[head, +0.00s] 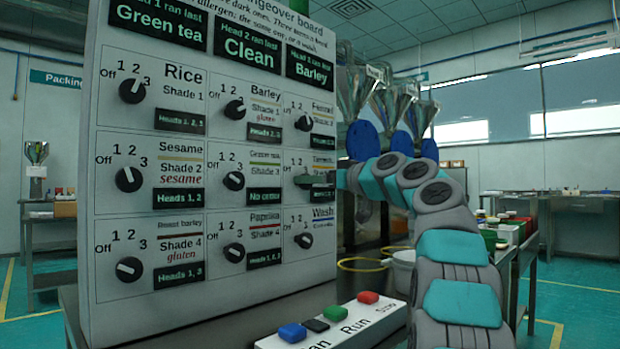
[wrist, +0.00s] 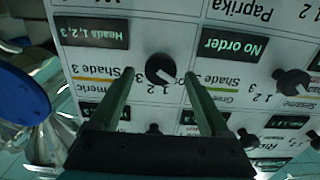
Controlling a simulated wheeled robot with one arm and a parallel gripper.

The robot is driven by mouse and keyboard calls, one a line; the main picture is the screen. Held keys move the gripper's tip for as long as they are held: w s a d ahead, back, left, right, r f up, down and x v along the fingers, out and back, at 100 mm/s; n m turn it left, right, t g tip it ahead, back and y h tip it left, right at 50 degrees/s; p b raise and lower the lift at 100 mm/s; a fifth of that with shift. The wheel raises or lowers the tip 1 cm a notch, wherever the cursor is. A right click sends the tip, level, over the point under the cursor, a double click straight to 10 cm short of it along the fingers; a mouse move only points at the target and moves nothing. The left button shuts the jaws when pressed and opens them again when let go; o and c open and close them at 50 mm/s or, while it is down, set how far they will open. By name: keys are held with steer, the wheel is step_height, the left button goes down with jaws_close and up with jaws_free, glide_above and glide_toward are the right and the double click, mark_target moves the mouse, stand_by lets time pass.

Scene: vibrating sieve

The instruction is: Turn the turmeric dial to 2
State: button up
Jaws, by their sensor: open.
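The turmeric dial (wrist: 160,68) is a round black knob with a white pointer line. It shows upside down in the wrist view, between my two fingers. Its line points to the lower right there, toward the Off and 1 side; I cannot tell the exact mark. The 1 and 2 show below it. My gripper (wrist: 158,73) is open, one finger on each side of the knob, with a gap visible on both sides.
The upright white board (head: 150,234) carries several other dials, such as the Green tea-shade dial (head: 233,181) to the left and the Wash dial (head: 303,241) below. A button box (head: 335,325) stands in front. Metal hoppers (head: 355,90) with blue parts are behind my arm.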

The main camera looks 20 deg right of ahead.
steer(key=shift+w+a, duration=0.3)
steer(key=shift+w, duration=0.35)
steer(key=shift+c, duration=0.2)
jaws_close()
